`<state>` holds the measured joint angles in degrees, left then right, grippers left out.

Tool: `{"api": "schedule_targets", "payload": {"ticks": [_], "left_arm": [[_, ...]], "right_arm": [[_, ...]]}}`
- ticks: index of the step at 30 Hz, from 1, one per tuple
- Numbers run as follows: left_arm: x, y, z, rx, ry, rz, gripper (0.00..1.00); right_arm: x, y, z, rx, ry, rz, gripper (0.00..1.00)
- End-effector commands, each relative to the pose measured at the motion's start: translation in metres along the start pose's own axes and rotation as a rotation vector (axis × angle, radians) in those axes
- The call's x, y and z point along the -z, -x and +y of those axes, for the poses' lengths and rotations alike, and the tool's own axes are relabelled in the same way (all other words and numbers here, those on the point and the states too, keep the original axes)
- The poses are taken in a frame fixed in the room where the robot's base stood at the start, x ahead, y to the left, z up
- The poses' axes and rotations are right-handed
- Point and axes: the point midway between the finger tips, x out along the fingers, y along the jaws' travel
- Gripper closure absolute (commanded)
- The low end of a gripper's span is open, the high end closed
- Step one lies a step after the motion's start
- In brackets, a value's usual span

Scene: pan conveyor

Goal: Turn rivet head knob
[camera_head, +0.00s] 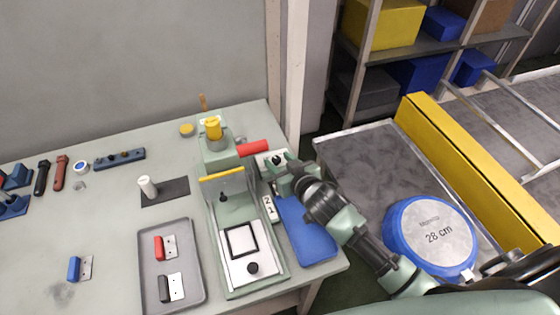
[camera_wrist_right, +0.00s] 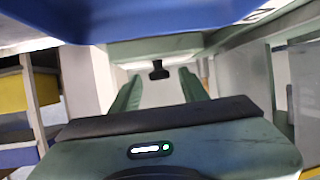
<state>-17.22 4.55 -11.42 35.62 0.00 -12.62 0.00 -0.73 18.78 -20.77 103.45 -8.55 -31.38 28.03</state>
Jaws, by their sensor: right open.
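A small black knob (camera_head: 278,159) sits on a white plate at the right side of the green press machine (camera_head: 218,158). It also shows as a dark knob in the right wrist view (camera_wrist_right: 159,69), in front of a pale surface and between my fingers. My right gripper (camera_head: 277,170) is open close to the knob; its two green fingers (camera_wrist_right: 158,88) lie either side of the knob's line in the wrist view. I cannot tell whether they touch it. A white label with the numbers 2 and 1 (camera_head: 269,208) is below. My left gripper is not in view.
A red handle (camera_head: 252,148) and yellow cap (camera_head: 213,130) are on the press. A grey tray (camera_head: 150,240) holds red and black handled parts. A blue-rimmed 28 cm pan (camera_head: 432,235) is on the conveyor at right.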

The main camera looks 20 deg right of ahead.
Motion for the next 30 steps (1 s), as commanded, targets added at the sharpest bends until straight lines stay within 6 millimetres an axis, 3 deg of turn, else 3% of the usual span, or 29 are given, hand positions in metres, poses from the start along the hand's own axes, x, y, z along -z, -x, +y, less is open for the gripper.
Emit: {"api": "schedule_targets", "payload": {"ticks": [3, 8, 20, 30], "left_arm": [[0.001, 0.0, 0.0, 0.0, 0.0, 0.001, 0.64], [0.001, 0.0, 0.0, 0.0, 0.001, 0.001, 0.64], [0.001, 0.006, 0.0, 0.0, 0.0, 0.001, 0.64], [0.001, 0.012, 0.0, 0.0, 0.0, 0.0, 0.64]], "right_arm": [[0.0, 0.0, 0.0, 0.0, 0.0, 0.0, 0.58], [0.0, 0.0, 0.0, 0.0, -0.001, 0.0, 1.0], [0.002, 0.001, 0.004, 0.048, 0.024, -0.001, 1.0], [0.001, -0.001, 0.009, 0.228, 0.103, 0.0, 1.0]]}}
